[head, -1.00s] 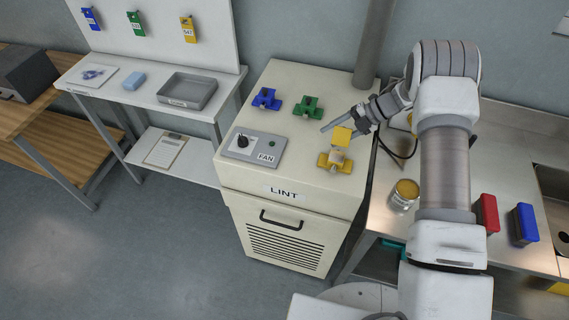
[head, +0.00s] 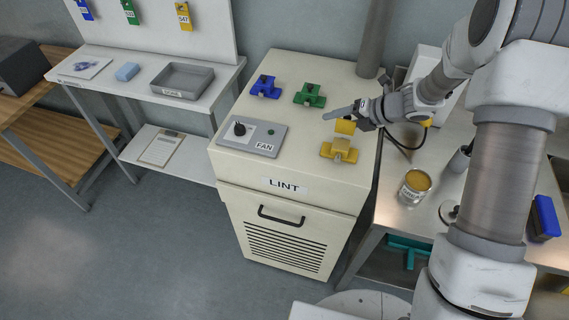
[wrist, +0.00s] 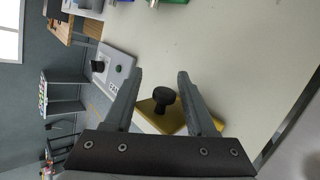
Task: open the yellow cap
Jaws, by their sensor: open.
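The yellow cap (head: 345,127) shows as a yellow plate just behind a yellow fitting (head: 338,151), on the right part of the cream LINT cabinet's top. I cannot tell how plate and fitting are joined. In the wrist view a yellow plate (wrist: 150,107) with a black knob (wrist: 163,97) shows between and beyond my fingers. My gripper (wrist: 160,75) is open and holds nothing. In the head view my gripper (head: 338,113) is above and behind the yellow plate and hides its upper edge. Whether a finger touches it cannot be told.
Blue (head: 265,87) and green (head: 310,95) fittings sit farther back on the cabinet (head: 225,164). A FAN switch box (head: 253,138) is at its left. A pipe (head: 374,40) rises at the back.

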